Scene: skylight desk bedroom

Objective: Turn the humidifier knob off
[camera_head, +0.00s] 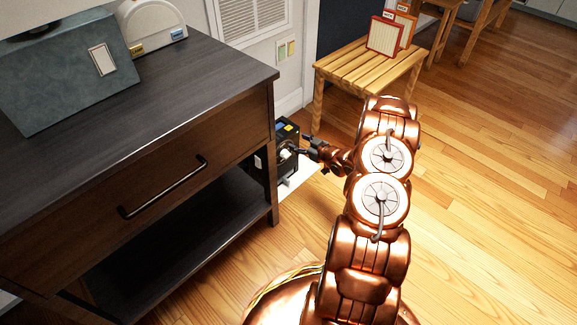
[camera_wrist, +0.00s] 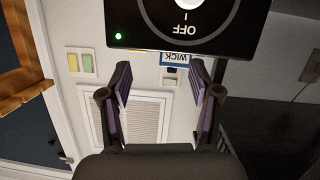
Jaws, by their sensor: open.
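The humidifier is a black box (camera_head: 286,160) on the floor behind the dark cabinet's right end, partly hidden by the cabinet. Its dark front panel (camera_wrist: 124,22) fills the top of the wrist view, which appears upside down. A green light (camera_wrist: 118,36) glows on the panel. My gripper (camera_wrist: 161,74) is open, its fingers spread below the dial in the picture. In the head view my gripper (camera_head: 307,151) is close to the humidifier's front; contact is unclear.
The dark cabinet (camera_head: 150,85) stands close on the left. A slatted wooden bench (camera_head: 368,66) with framed cards (camera_head: 384,36) is behind. A white sheet or mat (camera_head: 297,181) lies under the humidifier. Wooden floor (camera_head: 480,150) is clear to the right.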

